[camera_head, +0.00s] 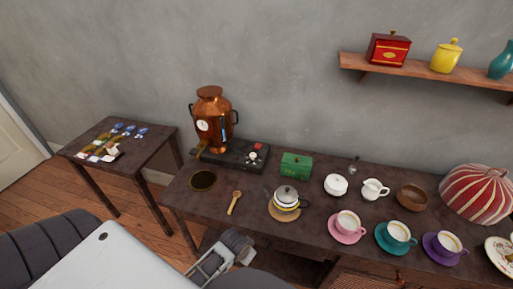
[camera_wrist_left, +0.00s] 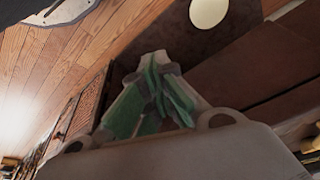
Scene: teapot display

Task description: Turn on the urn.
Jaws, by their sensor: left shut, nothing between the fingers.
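The copper urn (camera_head: 211,122) stands upright at the left end of the dark table, with a round gauge on its front and a spout low at its left. It sits on a black base (camera_head: 236,156), which carries a red switch (camera_head: 258,146) and a pale round knob (camera_head: 252,156) at its right end. I cannot tell the switch's position. My left gripper (camera_head: 238,246) is low in front of the table, well apart from the urn and base. In the left wrist view its green-padded fingers (camera_wrist_left: 160,72) are together and empty. My right gripper is not in view.
Several cups stand farther right. A side table (camera_head: 112,166) with cards is at left. The table's front edge lies between gripper and urn.

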